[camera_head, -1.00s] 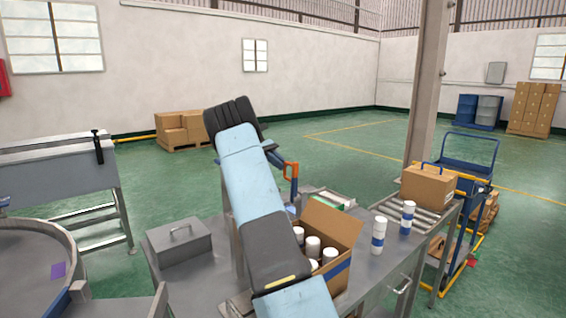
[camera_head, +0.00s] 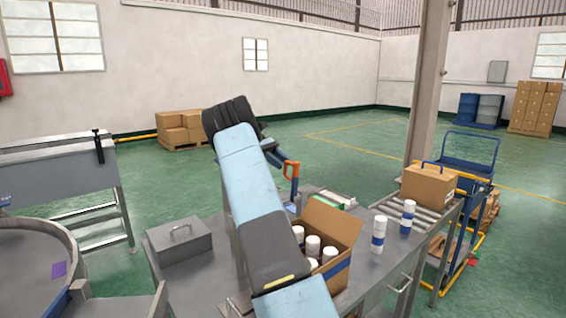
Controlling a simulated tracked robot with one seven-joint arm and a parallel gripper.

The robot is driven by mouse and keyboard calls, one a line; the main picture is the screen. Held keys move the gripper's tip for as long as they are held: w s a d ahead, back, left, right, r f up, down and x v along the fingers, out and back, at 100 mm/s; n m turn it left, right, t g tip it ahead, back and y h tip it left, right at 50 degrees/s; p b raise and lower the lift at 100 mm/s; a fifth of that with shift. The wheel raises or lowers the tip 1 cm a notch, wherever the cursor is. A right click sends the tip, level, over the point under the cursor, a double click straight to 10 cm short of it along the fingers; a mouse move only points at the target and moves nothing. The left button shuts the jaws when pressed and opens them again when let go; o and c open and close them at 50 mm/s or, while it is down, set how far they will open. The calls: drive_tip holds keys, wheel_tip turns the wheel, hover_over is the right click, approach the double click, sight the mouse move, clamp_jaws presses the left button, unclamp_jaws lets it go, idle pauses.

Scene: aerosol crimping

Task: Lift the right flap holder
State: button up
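An open cardboard carton (camera_head: 343,262) with a blue stripe stands on the grey metal table, with several white-capped cans inside. One flap (camera_head: 326,218) stands up at its back. An orange-topped piece (camera_head: 292,169) with a dark lower part stands upright behind the carton; I cannot tell whether it is the right flap holder. My arm's light blue and black links cross in front of the table. Only a dark part of what seems to be my gripper (camera_head: 273,156) shows beside the orange piece. Its fingertips are hidden, so its opening and any contact cannot be seen.
A grey lidded box (camera_head: 180,240) is on the table's left. A closed carton (camera_head: 428,185) sits on the roller conveyor (camera_head: 418,217) at right, near a pillar (camera_head: 428,90).

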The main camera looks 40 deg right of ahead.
drive_tip(key=s+a+r, duration=0.6)
drive_tip(key=s+r, duration=0.6)
drive_tip(key=shift+s+r, duration=0.25)
drive_tip(key=shift+r, duration=0.1)
idle(0.4)
